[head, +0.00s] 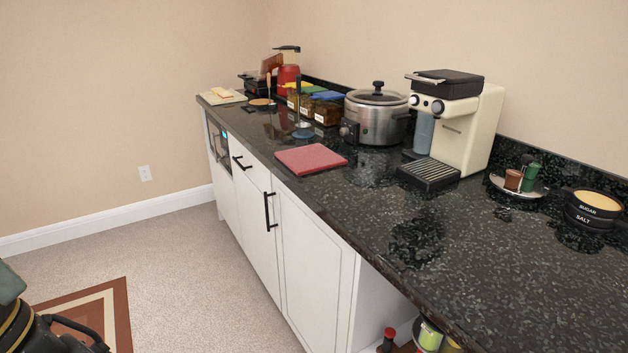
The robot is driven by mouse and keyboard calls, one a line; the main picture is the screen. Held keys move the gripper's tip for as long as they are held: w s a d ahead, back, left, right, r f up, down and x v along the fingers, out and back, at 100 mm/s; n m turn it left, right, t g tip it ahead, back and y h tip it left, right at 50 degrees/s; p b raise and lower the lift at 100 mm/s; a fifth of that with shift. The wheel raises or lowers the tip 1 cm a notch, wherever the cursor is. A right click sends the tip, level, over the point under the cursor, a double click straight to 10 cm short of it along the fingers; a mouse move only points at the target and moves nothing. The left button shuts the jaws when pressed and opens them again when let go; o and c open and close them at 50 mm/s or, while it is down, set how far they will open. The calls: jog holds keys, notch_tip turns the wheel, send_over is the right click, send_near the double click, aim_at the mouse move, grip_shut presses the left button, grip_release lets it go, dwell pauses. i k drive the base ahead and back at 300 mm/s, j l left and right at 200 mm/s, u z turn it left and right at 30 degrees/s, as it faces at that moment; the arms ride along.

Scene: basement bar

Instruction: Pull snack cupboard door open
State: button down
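White cupboard doors sit under the dark speckled counter. The wide right door (315,262) is shut, and a narrower left door (243,218) next to it is also shut. A black vertical handle (269,211) shows at the seam where the two doors meet. No label marks which door is the snack cupboard. My gripper is not in view. A dark part with gold rings and a cable, probably of my own arm, shows at the lower left edge, well apart from the doors.
The dark counter (400,235) holds a red board (310,159), a slow cooker (376,112) and a coffee machine (455,120). A drawer with a black handle (241,162) is above the left door. An open bay with cans (430,333) is right. Carpet (190,270) before the doors is clear.

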aim_at(317, 267)
jog(key=i+j+u, duration=0.3)
jog(key=j, duration=0.25)
jog(key=i+j+u, duration=0.25)
jog(key=i+j, duration=0.15)
jog(key=j, duration=0.1)
